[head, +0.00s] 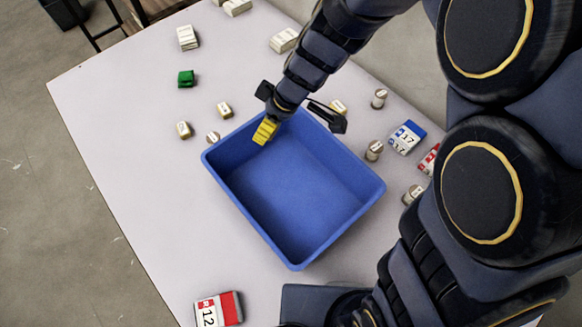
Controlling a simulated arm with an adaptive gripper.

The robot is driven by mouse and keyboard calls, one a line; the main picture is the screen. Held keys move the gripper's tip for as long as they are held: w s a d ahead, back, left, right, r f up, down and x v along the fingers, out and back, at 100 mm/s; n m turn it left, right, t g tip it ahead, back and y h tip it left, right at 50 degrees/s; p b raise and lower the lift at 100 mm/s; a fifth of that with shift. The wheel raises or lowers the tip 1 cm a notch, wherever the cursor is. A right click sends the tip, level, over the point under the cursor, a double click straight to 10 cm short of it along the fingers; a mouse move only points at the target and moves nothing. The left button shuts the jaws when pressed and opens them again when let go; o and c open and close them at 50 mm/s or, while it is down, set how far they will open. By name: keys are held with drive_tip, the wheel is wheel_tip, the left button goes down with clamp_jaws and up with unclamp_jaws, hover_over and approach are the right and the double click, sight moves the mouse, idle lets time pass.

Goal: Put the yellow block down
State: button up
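The yellow block (265,131) has a ridged or striped face and sits at the tip of my gripper (274,118). My gripper reaches in from the top and appears shut on the block; the arm partly hides the fingers. The block is tilted and shows over the upper left corner of the blue bin (327,221). I cannot tell its height above the bin floor. The visible bin floor is bare.
The white table (150,190) has free room left of the bin. A green block (186,78) and small pale blocks (184,130) lie at upper left. Blue (407,137) and red (218,308) numbered boxes and small cylinders (374,150) stand around the bin.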

hover_over(272, 172)
drive_tip(key=f, duration=1.2)
drive_tip(key=shift+s+d+f, duration=0.2)
drive_tip(key=shift+d+f, duration=0.1)
drive_tip(key=shift+f, duration=0.1)
drive_tip(key=shift+w+f, duration=0.1)
drive_tip(key=shift+f, duration=2.35)
drive_tip(key=shift+f, duration=0.15)
drive_tip(key=o, duration=0.9)
drive_tip(key=v, duration=1.2)
drive_tip(key=shift+r, duration=0.2)
